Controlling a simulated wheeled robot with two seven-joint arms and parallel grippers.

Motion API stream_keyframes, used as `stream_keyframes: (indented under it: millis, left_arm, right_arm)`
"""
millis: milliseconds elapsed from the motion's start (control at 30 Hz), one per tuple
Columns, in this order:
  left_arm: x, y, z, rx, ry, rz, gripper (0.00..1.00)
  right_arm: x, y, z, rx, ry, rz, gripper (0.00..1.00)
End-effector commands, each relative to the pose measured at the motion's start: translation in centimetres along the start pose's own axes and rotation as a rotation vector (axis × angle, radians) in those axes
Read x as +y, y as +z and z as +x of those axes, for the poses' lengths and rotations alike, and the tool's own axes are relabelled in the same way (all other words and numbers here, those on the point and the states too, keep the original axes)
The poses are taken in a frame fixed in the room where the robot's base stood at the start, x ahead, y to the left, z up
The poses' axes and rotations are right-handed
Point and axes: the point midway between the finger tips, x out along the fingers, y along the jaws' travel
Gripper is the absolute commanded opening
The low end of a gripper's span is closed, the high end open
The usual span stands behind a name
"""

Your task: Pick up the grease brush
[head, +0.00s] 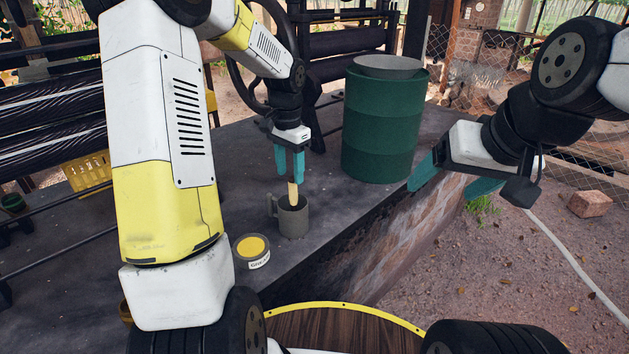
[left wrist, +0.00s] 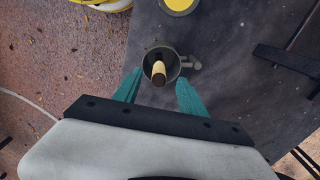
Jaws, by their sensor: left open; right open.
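The grease brush (head: 293,191) stands in a grey mug (head: 294,220) on the dark counter, with its pale wooden handle sticking up. Its lower end is hidden inside the mug. In the left wrist view the handle (left wrist: 158,72) shows inside the mug's rim (left wrist: 174,71), ahead of and between the fingers. My left gripper (head: 290,170) is open, pointing down just above the mug, with its teal fingers near the top of the handle; I cannot tell whether they touch it. My right gripper (head: 447,183) is open and empty, off to the right beyond the counter's edge.
A round tin with yellow contents (head: 252,249) stands left of the mug near the counter's front edge. A large green barrel (head: 383,130) stands behind and to the right. Black rollers (head: 55,145) and a yellow crate (head: 88,170) are at the left. Open counter lies around the mug.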

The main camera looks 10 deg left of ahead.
Motion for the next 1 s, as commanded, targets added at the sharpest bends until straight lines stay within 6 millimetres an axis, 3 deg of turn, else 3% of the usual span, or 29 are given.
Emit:
stream_keyframes:
  millis: [367,700,967,1000]
  left_arm:
    - [-0.1,-0.2,3.6,-0.008,0.008,0.008,0.49]
    - [0.1,0.0,8.1,-0.008,0.008,0.007,0.49]
    - [0.1,0.0,8.4,-0.006,0.006,0.007,0.49]
    - [0.1,0.0,8.4,-0.006,0.006,0.007,0.45]
  right_arm:
    - [0.0,0.0,0.0,0.0,0.0,0.0,0.8]
    - [0.0,0.0,0.0,0.0,0.0,0.0,0.8]
    - [0.0,0.0,0.0,0.0,0.0,0.0,0.8]
    - [0.0,0.0,0.0,0.0,0.0,0.0,0.8]
